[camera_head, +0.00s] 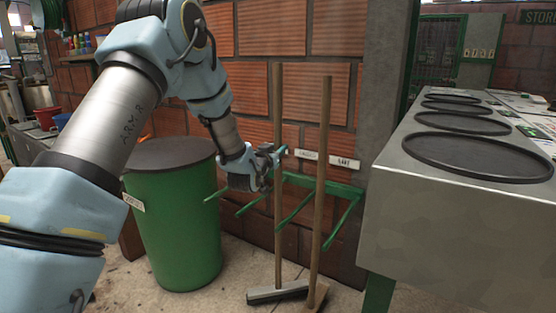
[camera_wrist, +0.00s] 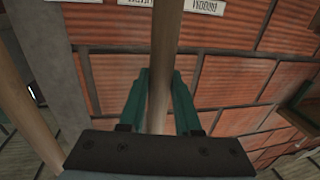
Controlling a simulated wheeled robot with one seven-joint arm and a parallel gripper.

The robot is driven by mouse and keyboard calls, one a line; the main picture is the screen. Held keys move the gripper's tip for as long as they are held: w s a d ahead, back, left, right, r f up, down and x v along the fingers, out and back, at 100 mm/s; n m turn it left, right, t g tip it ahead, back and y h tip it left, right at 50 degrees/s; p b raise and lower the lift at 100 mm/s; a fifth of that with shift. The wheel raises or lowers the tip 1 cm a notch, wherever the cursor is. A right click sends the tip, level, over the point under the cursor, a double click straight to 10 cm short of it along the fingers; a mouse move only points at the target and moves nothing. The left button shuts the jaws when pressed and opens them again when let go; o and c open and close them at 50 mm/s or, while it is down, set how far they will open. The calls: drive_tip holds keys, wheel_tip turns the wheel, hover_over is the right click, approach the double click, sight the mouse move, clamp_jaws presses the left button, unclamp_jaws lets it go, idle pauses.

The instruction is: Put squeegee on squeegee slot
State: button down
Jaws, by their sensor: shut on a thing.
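The squeegee (camera_head: 277,235) stands nearly upright, with its long wooden handle up and its wide head (camera_head: 277,292) at floor level. My gripper (camera_head: 275,157) is shut on the upper part of this handle. In the wrist view the handle (camera_wrist: 163,60) runs between the two green fingers (camera_wrist: 160,90). The green rack (camera_head: 340,186) on the brick wall has several prongs pointing outward. The handle crosses the rack between prongs in the head view; I cannot tell how deep it sits. White labels (camera_head: 306,154) are above the rack.
A second wooden-handled tool (camera_head: 320,180) stands just right of the squeegee, its handle also in the wrist view (camera_wrist: 32,115). A green bin (camera_head: 178,230) with a dark lid is at left. A metal counter (camera_head: 450,205) with round black trays is at right.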

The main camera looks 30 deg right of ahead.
drive_tip(key=shift+f, duration=1.4)
drive_tip(key=shift+f+b, duration=0.15)
drive_tip(key=shift+b, duration=0.25)
drive_tip(key=c, duration=0.6)
unclamp_jaws()
